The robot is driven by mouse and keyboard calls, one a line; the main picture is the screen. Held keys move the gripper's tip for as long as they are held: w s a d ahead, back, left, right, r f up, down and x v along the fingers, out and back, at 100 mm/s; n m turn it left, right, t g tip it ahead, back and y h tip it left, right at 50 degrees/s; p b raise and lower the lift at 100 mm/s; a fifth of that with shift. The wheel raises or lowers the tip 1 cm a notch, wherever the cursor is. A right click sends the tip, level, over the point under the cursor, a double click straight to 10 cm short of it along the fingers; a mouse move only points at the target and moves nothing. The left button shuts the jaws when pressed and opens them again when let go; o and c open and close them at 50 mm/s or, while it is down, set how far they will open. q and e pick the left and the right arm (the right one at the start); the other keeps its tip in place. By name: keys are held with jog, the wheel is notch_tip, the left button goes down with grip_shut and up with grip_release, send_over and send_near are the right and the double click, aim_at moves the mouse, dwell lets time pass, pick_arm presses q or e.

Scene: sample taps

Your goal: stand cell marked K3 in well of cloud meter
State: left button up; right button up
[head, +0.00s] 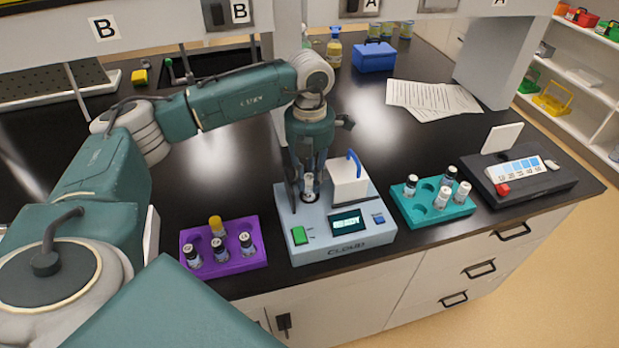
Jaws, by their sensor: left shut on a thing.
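The cloud meter (345,248) is a pale grey-blue box near the front edge of the bench, with a lit display, a green button and a blue button. Its white lid (348,183) with a blue handle stands at the well's right. My left gripper (307,190) points down at the left part of the meter's top, shut on a small clear cell (309,183). The cell looks upright at the well; the fingers hide the well, and I cannot tell how deep the cell sits. Its mark is too small to read. My right gripper is not in view.
A purple rack (235,262) with several capped vials stands left of the meter. A teal rack (420,216) with several vials stands at right, beside a dark device (560,180) with a colour strip. Papers (432,98) and a blue box (373,57) lie behind.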

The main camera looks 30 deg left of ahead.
pick_arm(q)
jog(key=shift+f, duration=0.45)
jog(key=o, duration=1.6)
jog(key=shift+w, duration=0.1)
jog(key=shift+s+a, duration=0.1)
jog(key=shift+s, duration=0.1)
jog(key=shift+r, duration=0.15)
jog(key=shift+w+r+p, duration=0.1)
jog(key=shift+r+p, duration=1.85)
jog(key=shift+r, duration=1.45)
